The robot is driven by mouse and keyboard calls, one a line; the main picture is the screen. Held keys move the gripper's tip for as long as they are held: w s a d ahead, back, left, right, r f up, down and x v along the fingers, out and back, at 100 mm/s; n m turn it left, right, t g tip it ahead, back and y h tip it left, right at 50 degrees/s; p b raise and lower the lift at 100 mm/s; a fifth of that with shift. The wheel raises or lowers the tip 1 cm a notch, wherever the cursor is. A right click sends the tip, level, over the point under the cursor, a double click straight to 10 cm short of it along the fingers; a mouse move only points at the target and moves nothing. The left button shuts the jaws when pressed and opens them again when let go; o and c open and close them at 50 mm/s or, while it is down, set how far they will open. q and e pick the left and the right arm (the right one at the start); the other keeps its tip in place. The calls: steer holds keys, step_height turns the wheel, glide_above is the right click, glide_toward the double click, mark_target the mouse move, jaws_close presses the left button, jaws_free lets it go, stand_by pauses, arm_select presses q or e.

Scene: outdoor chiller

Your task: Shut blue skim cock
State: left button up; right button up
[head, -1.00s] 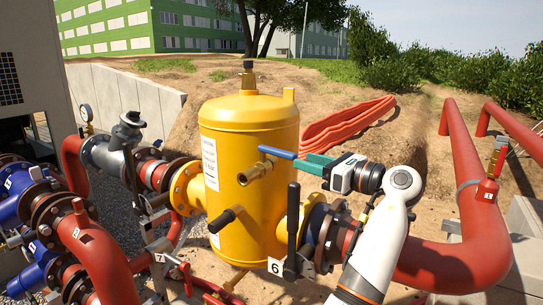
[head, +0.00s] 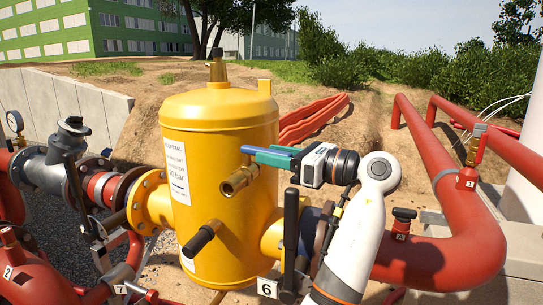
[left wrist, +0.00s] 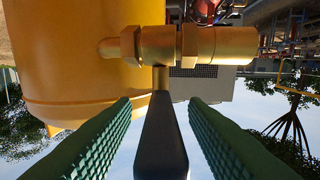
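The skim cock is a brass valve (head: 238,180) on the upper side of a yellow vessel (head: 218,135). In the left wrist view, the brass valve body (left wrist: 185,45) lies across the top, and the lever (left wrist: 160,140), dark in shadow, runs down between the two green fingers. My left gripper (left wrist: 160,102) is open around the lever, with a gap on each side. The teal fingers hide part of the lever in the head view. My right gripper is not in view.
A black-handled lever (head: 291,235) stands upright near tag 6 (head: 267,288), close to my forearm. A lower black-handled cock (head: 202,238) sticks out of the vessel. Red pipes (head: 445,255) run along the right. A grey valve (head: 70,150) stands at the left.

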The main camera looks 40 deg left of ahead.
arm_select(q)
steer(key=shift+d, duration=0.1)
steer(key=shift+c, duration=0.6)
jaws_close()
stand_by(0.6)
